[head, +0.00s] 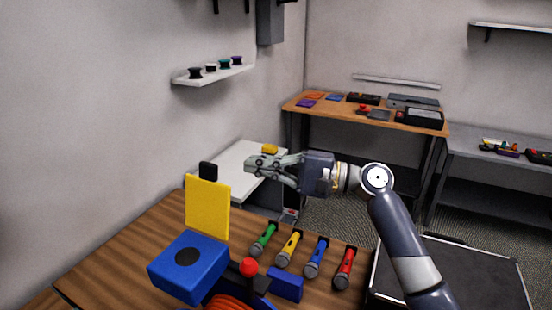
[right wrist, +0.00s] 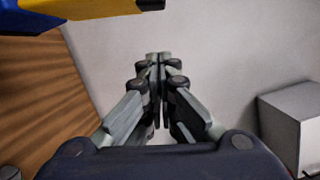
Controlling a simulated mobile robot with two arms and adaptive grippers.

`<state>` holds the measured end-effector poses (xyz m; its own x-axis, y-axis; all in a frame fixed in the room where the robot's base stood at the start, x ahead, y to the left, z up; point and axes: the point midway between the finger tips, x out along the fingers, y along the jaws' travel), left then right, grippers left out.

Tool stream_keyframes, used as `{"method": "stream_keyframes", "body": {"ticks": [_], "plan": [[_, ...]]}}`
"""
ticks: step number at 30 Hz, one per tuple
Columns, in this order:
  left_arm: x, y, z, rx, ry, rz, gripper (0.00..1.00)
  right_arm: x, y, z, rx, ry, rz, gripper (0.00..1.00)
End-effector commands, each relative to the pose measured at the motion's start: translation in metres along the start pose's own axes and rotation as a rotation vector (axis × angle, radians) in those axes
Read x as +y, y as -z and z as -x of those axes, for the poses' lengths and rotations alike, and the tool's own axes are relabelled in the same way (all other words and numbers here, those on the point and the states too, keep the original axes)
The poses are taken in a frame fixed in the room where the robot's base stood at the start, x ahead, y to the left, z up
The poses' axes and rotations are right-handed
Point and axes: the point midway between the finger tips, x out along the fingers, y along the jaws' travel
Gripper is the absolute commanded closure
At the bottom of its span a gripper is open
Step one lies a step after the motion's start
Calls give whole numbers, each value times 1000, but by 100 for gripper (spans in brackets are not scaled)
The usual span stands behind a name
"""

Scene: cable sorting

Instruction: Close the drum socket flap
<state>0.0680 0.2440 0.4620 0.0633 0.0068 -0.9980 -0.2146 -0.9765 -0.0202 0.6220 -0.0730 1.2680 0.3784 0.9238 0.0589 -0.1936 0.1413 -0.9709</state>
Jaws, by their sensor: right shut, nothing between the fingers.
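The yellow flap (head: 208,208) stands upright at the back edge of the blue socket box (head: 188,268), with a black tab (head: 208,170) on its top edge. The box's dark round socket is uncovered. My right gripper (head: 250,164) is shut and empty, in the air to the right of the tab and apart from the flap in the picture. In the right wrist view the shut fingertips (right wrist: 158,58) point away, and the yellow flap (right wrist: 105,9) shows at the top left with its black tab (right wrist: 151,4). My left gripper is out of view.
A red knob (head: 249,267) and orange cable (head: 232,302) are beside the box. A black case (head: 460,275) is at right.

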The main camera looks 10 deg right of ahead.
Motion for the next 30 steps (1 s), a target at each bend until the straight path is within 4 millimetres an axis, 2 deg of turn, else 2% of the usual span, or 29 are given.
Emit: {"method": "stream_keyframes", "body": {"ticks": [1, 6, 13, 24, 30], "plan": [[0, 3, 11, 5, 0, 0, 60, -6, -2, -13, -2, 1, -3, 100], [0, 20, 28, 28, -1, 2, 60, -5, -5, -45, -1, 0, -2, 100], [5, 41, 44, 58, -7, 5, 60, -2, -31, -49, 1, -1, -2, 100], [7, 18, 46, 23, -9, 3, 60, 1, -38, -50, 2, 0, -1, 100], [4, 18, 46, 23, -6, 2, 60, 0, -38, -50, 2, -1, 2, 100]]}}
